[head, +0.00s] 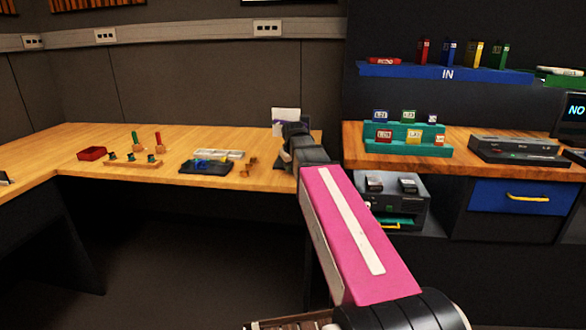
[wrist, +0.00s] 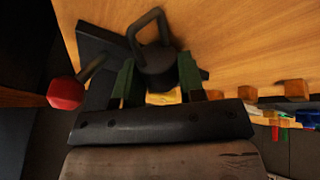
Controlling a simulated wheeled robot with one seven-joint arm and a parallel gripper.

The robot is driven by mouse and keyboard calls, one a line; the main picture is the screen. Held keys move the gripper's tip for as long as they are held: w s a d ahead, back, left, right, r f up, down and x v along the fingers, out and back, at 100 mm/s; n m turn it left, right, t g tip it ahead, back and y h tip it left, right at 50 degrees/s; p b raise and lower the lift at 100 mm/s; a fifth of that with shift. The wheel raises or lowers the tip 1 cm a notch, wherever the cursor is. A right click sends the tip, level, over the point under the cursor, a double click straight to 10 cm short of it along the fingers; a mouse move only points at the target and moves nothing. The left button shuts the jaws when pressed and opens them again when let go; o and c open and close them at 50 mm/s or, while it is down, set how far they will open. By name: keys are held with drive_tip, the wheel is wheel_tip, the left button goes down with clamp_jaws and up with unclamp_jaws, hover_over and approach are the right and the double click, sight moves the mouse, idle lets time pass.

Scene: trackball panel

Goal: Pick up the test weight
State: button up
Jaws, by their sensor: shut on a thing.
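The test weight (wrist: 157,60) is a dark, rounded block with a loop handle, seen in the wrist view over the wooden bench. My gripper (wrist: 156,78) has its two green-padded fingers on either side of the weight and is shut on it. I cannot tell whether the weight touches the bench. In the head view, my gripper is at the right end of the left bench, mostly hidden by my own arm. The weight cannot be made out there.
A dark base (wrist: 98,50) and a red knob (wrist: 66,93) are close beside the weight. Small wooden blocks (wrist: 292,89) lie to the right. In the head view, a white card (head: 286,116) stands behind my gripper, and a dark tray (head: 206,167) lies to its left.

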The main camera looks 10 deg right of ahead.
drive_tip(key=shift+r, duration=0.75)
drive_tip(key=r, duration=0.1)
drive_tip(key=a+r, duration=0.1)
drive_tip(key=r, duration=0.1)
drive_tip(key=shift+s+r, duration=0.1)
drive_tip(key=shift+r, duration=0.05)
drive_tip(key=s+a+r, duration=0.2)
drive_tip(key=a+r, duration=0.4)
drive_tip(key=a, duration=0.4)
drive_tip(key=shift+s+a+r, duration=0.15)
drive_tip(key=shift+s+a, duration=0.05)
drive_tip(key=shift+s, duration=0.05)
